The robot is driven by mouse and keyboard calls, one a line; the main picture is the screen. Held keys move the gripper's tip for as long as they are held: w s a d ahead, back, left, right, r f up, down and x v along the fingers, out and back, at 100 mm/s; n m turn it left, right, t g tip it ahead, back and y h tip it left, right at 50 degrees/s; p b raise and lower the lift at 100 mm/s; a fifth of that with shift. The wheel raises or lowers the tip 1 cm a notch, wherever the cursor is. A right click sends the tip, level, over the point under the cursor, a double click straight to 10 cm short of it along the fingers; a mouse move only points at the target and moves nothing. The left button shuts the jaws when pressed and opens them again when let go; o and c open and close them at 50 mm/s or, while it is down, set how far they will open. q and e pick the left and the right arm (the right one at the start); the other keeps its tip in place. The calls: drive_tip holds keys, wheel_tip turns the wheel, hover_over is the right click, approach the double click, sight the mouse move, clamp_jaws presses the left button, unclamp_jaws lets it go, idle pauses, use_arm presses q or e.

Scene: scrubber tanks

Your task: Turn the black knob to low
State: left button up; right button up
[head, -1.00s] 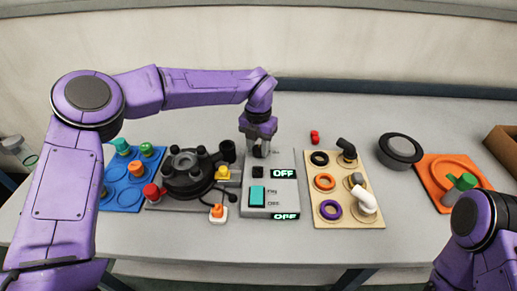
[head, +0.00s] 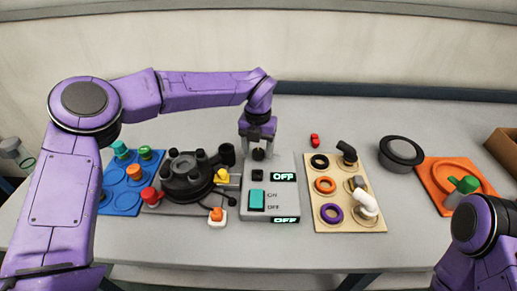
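A light grey control panel (head: 284,205) stands in the middle of the table. A black knob (head: 258,154) is at its far end. The panel also has a small black square part (head: 257,175), a teal rocker switch (head: 256,199) beside ON and OFF marks, and two displays that both read OFF (head: 284,177). My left gripper (head: 258,146) points down over the black knob with its fingers apart, one to each side. I cannot tell whether they touch it. The knob's pointer and any low mark are hidden or too small. My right arm (head: 480,222) shows at the lower right; its gripper is out of view.
Left of the panel are a black round device (head: 187,178), a yellow button (head: 222,175), an orange-and-white button (head: 217,216) and a blue board (head: 122,197). On the right are a tan board (head: 346,218) with rings and pipes, a black disc (head: 401,152) and an orange tray (head: 433,172).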

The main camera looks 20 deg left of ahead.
sight(258, 151)
use_arm(q)
wheel_tip(258, 151, up, 10)
drive_tip(key=shift+r+b, duration=0.2)
drive_tip(key=shift+b, duration=0.25)
idle(0.4)
